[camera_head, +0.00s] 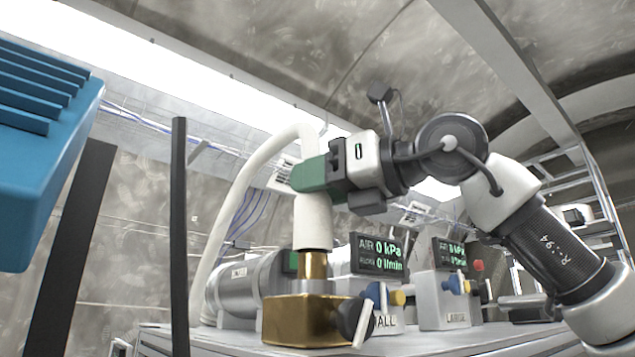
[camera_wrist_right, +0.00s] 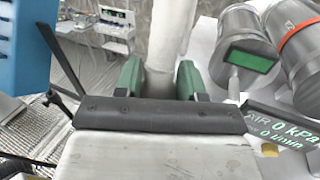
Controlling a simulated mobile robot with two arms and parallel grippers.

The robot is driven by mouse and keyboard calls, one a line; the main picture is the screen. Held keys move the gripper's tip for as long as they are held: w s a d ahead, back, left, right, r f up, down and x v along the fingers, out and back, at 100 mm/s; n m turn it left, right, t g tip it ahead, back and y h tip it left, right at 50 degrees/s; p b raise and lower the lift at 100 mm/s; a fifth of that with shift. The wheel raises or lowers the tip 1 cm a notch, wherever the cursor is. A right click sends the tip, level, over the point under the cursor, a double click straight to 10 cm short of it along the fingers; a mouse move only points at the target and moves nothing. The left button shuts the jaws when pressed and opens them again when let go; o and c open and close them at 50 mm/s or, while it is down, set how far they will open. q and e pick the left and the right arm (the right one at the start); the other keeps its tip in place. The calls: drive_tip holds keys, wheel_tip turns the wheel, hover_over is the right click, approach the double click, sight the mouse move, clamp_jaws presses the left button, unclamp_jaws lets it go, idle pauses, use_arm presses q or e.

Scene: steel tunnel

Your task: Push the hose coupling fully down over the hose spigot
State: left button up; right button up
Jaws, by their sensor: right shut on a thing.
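The hose coupling (camera_head: 314,222) is a white sleeve, upright, at the end of the white hose. The hose spigot (camera_head: 312,266) is a brass tube rising from a brass block (camera_head: 300,322). The coupling's lower rim is in line with the spigot and meets its top in the picture; a length of brass shows below, and I cannot tell whether the rim is around it or just above. My right gripper (camera_head: 312,176), with green fingers, is shut on the coupling's upper part. In the right wrist view, the fingers (camera_wrist_right: 160,80) stand either side of the white coupling. My left gripper is out of view.
The white hose (camera_head: 232,205) arches left and down. Behind stand a steel cylinder (camera_head: 236,296) and display units (camera_head: 378,255) reading 0 kPa. A black-handled valve (camera_head: 355,318) sits at the block's right. A blue body (camera_head: 38,170) and dark post (camera_head: 180,240) stand left.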

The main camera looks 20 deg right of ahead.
sight(330, 220)
drive_tip(key=shift+f+b, duration=2.3)
drive_tip(key=shift+f, duration=0.2)
drive_tip(key=o, duration=1)
drive_tip(key=b+v, duration=0.3)
drive_tip(key=v, duration=0.7)
drive_tip(key=shift+s+d, duration=0.25)
drive_tip(key=shift+s, duration=0.1)
